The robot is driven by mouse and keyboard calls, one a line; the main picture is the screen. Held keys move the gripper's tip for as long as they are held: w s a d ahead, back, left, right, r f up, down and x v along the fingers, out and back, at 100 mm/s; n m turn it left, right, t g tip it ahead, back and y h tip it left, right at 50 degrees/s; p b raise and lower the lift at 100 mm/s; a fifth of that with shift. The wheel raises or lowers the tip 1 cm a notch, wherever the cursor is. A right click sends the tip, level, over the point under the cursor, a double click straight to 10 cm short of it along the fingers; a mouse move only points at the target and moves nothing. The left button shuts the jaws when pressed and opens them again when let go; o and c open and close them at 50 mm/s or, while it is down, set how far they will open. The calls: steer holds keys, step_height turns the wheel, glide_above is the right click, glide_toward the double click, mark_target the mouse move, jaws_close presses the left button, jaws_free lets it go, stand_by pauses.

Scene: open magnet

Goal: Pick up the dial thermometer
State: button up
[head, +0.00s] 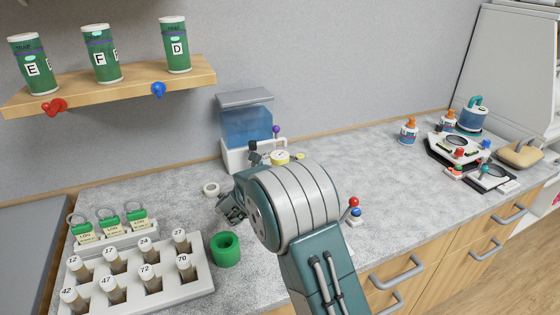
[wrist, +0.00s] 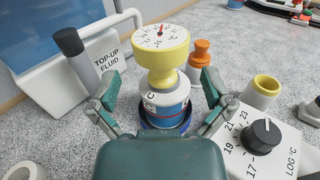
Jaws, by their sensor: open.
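The dial thermometer (wrist: 160,62) has a yellow round head with a white face and a red needle, and a narrower yellow body below. It stands upright above a white and blue container (wrist: 165,108) marked C; whether it sits in it or behind it I cannot tell. Its yellow-rimmed dial also shows in the head view (head: 279,157), just beyond my arm. In the wrist view my gripper (wrist: 161,86) is open, with one finger on each side of the container and the thermometer's lower part. Contact is not clear. In the head view my arm hides most of this.
The counter's middle right (head: 365,165) is clear.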

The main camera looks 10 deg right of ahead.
mark_target(274, 164)
steer(key=x, duration=0.3)
steer(key=shift+w+r, duration=0.1)
steer(key=shift+w, duration=0.2)
steer(key=shift+w+d, duration=0.1)
steer(key=shift+d, duration=0.35)
steer(key=c, duration=0.9)
steer(key=shift+a, duration=0.25)
steer(key=shift+c, duration=1)
steer(key=shift+d+r, duration=0.1)
steer(key=shift+r, duration=0.05)
